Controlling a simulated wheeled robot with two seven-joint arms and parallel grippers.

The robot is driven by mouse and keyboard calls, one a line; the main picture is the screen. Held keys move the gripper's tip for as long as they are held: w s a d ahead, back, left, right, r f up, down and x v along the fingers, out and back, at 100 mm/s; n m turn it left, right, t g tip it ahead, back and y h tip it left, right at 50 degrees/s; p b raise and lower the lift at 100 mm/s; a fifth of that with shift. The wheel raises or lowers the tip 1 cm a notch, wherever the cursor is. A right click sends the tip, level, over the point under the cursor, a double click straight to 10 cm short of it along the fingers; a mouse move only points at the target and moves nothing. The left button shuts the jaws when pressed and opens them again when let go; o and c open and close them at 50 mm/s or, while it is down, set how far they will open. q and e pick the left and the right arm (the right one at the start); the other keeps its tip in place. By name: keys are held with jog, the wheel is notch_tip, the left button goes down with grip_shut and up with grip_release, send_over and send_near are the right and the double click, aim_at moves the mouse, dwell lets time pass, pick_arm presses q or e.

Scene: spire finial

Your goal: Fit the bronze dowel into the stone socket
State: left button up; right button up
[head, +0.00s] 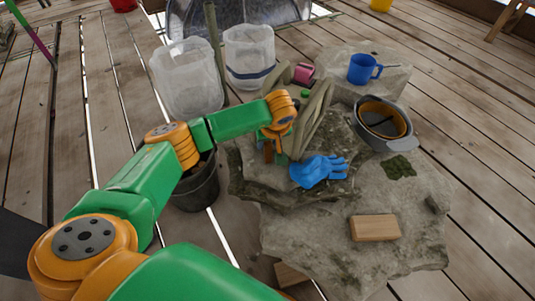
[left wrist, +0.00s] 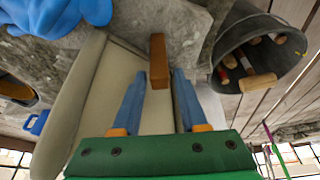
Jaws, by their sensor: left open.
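A brown, bronze-coloured bar (left wrist: 159,60), which looks like the dowel, shows in the left wrist view against grey stone. It also shows small beside my gripper in the head view (head: 268,152). My left gripper (left wrist: 159,74) is open, with its two blue fingers apart. The bar's near end lies between the fingertips, with a visible gap on each side. In the head view the left gripper (head: 279,150) points down at the stacked mossy stones (head: 248,180). I cannot make out the socket hole in the stone. My right gripper is not in view.
Blue gloves (head: 318,171) lie right beside the left gripper. An olive-beige bag (head: 318,112) stands close behind it. A dark bucket (head: 196,190) with tools is at left.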

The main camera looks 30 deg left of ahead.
pick_arm(q)
jog(key=shift+w+a+f, duration=0.1)
jog(key=shift+f, duration=0.15)
jog(key=shift+r, duration=0.1)
jog(key=shift+c, duration=0.2)
grip_shut()
dwell(1.0)
